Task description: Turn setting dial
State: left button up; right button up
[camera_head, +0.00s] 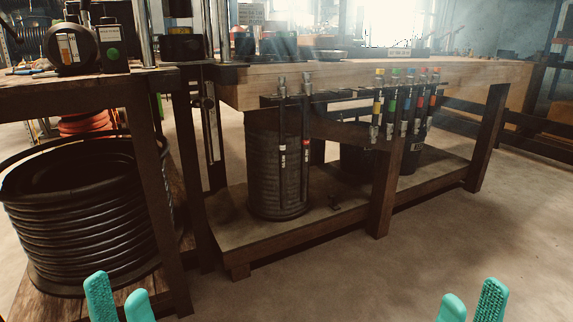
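A round black dial-like part (84,47) with a pale label on its face stands on the wooden bench at the upper left. I cannot tell for sure that it is the setting dial. My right gripper (471,299) is at the bottom right, also open and empty. Both are low in the view and far from the bench top.
A large coil of black hose (75,215) sits under the left bench. A long workbench (400,75) runs to the right, with hoses with coloured bands (403,100) hanging on its front. A dark drum (277,165) stands on its lower shelf. The floor (340,275) in front is clear.

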aim_at(107, 20)
jog(key=i+j+u, duration=0.1)
jog(key=j+u, duration=0.4)
jog(key=j, duration=0.75)
